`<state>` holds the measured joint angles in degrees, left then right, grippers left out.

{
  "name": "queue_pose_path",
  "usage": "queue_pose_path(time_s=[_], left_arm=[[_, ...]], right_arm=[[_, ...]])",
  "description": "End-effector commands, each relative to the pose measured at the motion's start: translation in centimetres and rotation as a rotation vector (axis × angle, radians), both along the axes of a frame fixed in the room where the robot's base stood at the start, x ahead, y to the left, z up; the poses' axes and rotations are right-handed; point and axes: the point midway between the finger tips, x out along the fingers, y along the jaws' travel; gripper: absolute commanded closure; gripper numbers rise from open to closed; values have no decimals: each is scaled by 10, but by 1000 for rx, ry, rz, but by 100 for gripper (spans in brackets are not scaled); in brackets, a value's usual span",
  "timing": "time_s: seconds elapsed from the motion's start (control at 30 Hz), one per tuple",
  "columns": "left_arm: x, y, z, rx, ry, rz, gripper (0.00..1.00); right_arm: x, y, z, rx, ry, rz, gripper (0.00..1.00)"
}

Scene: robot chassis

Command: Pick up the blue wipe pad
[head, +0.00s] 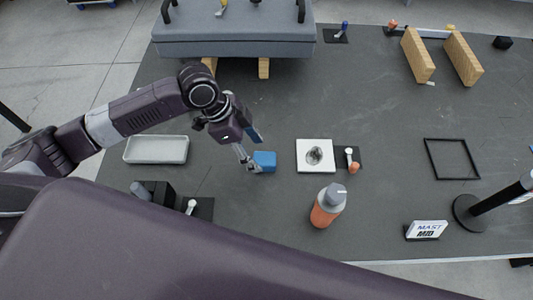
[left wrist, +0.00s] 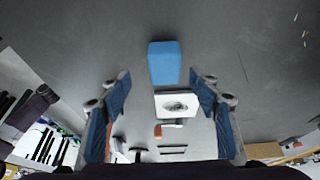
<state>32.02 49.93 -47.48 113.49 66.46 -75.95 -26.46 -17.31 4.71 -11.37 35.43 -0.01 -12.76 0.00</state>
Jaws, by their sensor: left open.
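The blue wipe pad (head: 265,160) is a small blue block lying on the dark grey table, left of a white square plate with a dark smudge (head: 315,155). My left gripper (head: 251,160) is just left of and above the pad in the head view. In the left wrist view the pad (left wrist: 164,62) lies ahead, beyond and between the two blue-lined fingers of the gripper (left wrist: 161,85). The fingers are spread apart with nothing held. My right gripper does not show.
A pale tray (head: 157,150) lies left of the pad. An orange bottle with a grey cap (head: 327,206) stands to the right front. A black square frame (head: 451,159) and a MAST MID sign (head: 427,230) are at right. A grey chassis block (head: 233,40) sits behind.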

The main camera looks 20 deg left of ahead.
Motion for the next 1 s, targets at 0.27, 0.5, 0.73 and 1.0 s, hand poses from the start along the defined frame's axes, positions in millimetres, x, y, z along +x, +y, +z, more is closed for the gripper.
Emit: queue_pose_path(time_s=[0.27,0.5,0.73,1.0], left_arm=[[11,-15,-28,-2,2,0,44],[14,-23,-52,1,1,-1,44],[14,-23,-54,1,-1,-1,44],[14,-22,-53,0,-2,-1,73]], right_arm=[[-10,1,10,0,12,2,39],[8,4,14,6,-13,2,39],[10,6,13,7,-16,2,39],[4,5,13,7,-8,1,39]])
